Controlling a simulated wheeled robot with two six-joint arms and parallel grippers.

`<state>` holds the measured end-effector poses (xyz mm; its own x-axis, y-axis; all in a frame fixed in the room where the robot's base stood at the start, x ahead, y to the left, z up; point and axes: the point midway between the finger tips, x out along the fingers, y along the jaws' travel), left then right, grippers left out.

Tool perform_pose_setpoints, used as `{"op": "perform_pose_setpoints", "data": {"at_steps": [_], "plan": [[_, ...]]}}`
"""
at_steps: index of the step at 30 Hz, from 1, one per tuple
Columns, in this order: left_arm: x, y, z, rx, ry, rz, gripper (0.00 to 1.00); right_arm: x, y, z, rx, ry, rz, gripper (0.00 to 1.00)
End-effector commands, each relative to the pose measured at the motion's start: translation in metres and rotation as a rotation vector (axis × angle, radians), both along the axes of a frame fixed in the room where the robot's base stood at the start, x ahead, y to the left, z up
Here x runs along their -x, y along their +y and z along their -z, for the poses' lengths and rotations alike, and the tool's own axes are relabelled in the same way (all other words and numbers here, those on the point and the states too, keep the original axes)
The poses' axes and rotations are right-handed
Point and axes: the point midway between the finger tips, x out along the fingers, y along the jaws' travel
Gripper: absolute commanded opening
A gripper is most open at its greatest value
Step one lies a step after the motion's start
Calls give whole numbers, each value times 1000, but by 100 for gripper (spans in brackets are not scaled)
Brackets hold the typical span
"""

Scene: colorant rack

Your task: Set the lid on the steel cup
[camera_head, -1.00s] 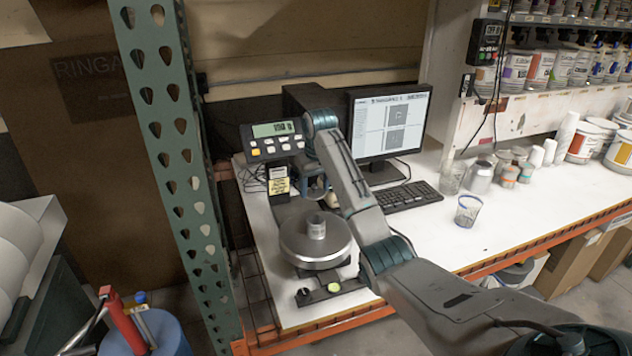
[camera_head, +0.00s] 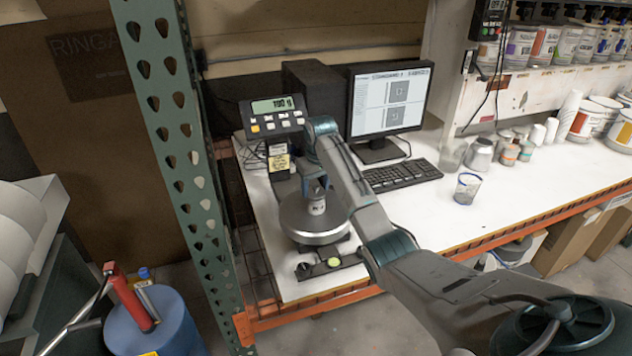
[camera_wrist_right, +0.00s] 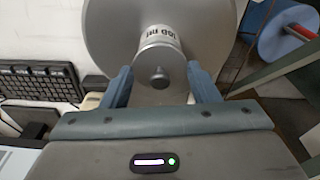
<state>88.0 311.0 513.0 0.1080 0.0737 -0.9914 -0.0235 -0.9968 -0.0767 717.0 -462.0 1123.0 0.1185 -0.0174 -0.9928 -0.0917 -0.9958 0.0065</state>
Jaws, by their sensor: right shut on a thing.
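The steel cup (camera_head: 316,205) stands upright on the round pan of the scale, with a label on its side. In the right wrist view the cup's label (camera_wrist_right: 160,34) shows beyond the lid. The grey round lid (camera_wrist_right: 160,69) with a small dark knob sits between the fingers of my right gripper (camera_wrist_right: 161,82), which is shut on it. In the head view my right gripper (camera_head: 316,187) is right over the cup's mouth. The lid lines up with the cup's top; whether it rests on the rim I cannot tell. My left gripper is not in view.
The scale pan (camera_head: 300,227) is otherwise clear. The scale display (camera_head: 275,114) stands behind it. A monitor (camera_head: 390,100) and keyboard (camera_head: 402,175) are to the right. A green rack post (camera_head: 172,150) rises at left.

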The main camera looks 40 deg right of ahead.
Motion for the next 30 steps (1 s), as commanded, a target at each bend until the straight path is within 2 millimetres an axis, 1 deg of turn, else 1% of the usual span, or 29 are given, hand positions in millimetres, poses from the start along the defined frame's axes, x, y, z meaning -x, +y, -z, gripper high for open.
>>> {"op": "perform_pose_setpoints", "data": {"at_steps": [14, 25, 26, 27, 29, 30], "plan": [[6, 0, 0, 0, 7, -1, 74, 0, 0, 1, 0, 0, 0, 32], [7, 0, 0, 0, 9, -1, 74, 0, 0, 7, 0, -1, 0, 32], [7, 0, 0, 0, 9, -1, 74, 0, 0, 7, 0, -1, 0, 56], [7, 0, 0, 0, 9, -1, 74, 0, 0, 7, 0, -1, 0, 64], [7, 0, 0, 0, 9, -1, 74, 0, 0, 7, 0, -1, 0, 76], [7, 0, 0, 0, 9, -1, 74, 0, 0, 7, 0, -1, 0, 80]]}}
